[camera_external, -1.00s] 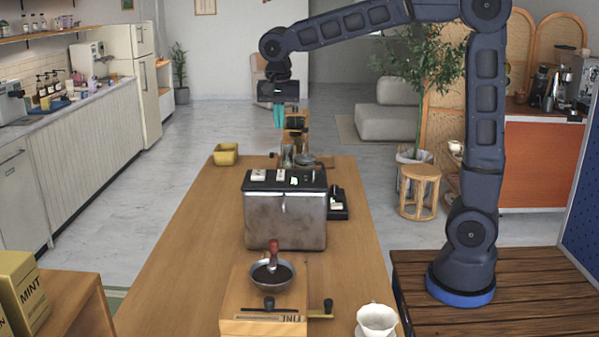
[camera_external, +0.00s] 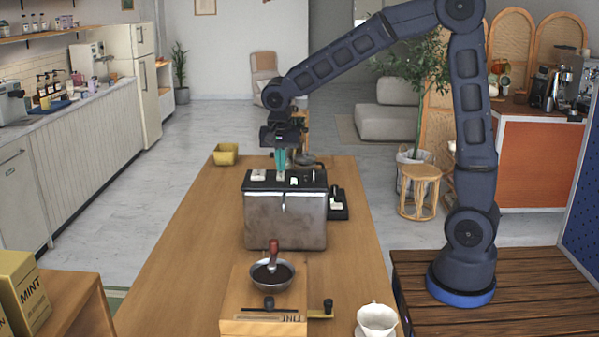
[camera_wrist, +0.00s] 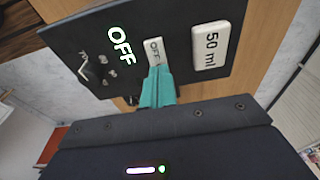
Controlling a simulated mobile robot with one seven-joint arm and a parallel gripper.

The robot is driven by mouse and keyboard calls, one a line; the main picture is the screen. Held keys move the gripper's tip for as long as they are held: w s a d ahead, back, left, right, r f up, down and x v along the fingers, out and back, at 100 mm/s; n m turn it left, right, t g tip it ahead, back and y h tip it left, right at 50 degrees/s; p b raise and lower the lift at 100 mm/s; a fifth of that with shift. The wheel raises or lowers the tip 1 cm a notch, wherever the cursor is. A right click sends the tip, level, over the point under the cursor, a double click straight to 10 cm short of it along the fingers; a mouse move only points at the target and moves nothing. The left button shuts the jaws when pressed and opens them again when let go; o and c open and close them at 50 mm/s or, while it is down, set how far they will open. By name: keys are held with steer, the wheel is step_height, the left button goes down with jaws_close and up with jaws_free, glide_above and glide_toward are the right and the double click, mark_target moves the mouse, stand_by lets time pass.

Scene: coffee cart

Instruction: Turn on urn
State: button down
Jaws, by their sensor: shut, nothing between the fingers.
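The urn (camera_external: 285,220) is a worn grey metal box with a black top panel, standing on the wooden table.
A hand grinder (camera_external: 270,275) with a red-knobbed bowl stands in front of the urn. A black scale-like device (camera_external: 338,205) is close at its right. A white cup (camera_external: 376,320) stands at front right, a yellow container (camera_external: 226,154) at back left. The table's left side is clear.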

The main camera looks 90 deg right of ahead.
mark_target(281, 176)
steer(key=shift+f, duration=0.1)
stand_by(0.3)
steer(key=shift+s+d+f+y, duration=0.1)
steer(key=shift+d+f+y, duration=0.05)
steer(key=shift+f+y, duration=0.3)
steer(key=shift+a, duration=0.95)
steer(key=shift+r, duration=0.1)
step_height(281, 176, up, 14)
steer(key=shift+a+r, duration=0.15)
steer(key=shift+a, duration=0.1)
stand_by(0.4)
